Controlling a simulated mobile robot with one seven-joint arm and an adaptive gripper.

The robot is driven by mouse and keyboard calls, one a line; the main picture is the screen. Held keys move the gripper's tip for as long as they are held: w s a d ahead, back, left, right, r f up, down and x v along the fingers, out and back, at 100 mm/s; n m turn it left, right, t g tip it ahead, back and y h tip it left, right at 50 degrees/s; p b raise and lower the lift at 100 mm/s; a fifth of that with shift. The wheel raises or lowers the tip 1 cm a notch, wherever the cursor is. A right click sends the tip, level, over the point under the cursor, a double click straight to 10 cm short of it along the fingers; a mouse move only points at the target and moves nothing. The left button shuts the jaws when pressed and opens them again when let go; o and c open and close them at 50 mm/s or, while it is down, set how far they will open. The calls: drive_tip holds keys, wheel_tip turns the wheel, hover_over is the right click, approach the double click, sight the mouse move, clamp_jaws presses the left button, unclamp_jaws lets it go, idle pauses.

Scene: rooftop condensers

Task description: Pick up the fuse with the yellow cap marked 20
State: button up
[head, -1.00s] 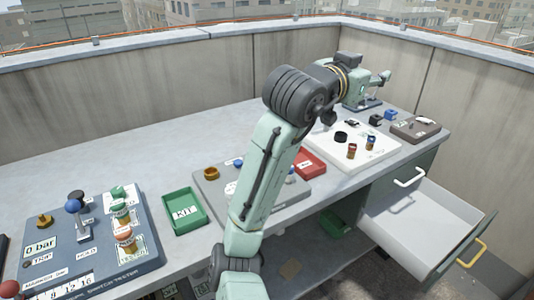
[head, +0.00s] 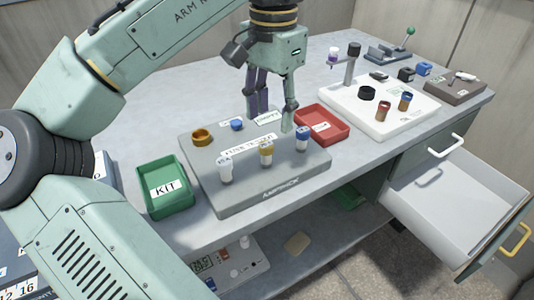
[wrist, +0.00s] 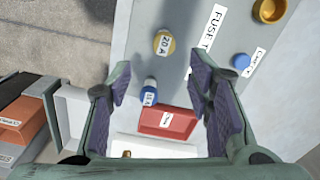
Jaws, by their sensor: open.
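The fuse with the yellow cap (head: 266,152) stands upright on the grey fuse board (head: 240,200), between a white-capped fuse (head: 225,168) and a blue-capped fuse (head: 302,138). In the wrist view its yellow cap (wrist: 163,44) reads 20 A and lies just beyond the fingertips. The blue-capped fuse also shows in the wrist view (wrist: 149,91), between the fingers. My gripper (head: 274,118) points down over the back right of the board, open and empty, behind the fuse row. Both spread fingers frame the lower part of the wrist view (wrist: 158,75).
A red tray (head: 322,124) lies right of the board and a green KIT tray (head: 165,187) left of it. A brass ring (head: 201,137) and a blue knob (head: 237,125) sit on the board. Further right are a white board (head: 380,115) and an open drawer (head: 440,205).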

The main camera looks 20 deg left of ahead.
sight(266, 144)
wheel_tip(266, 144, down, 3)
drive_tip(key=shift+r, duration=0.1)
drive_tip(key=f, duration=0.2)
drive_tip(key=a+f, duration=0.1)
drive_tip(key=f, duration=0.1)
drive_tip(key=shift+s+f, duration=0.1)
drive_tip(key=shift+s, duration=0.25)
drive_tip(key=shift+d+f, duration=0.1)
drive_tip(key=shift+f, duration=0.35)
clamp_jaws()
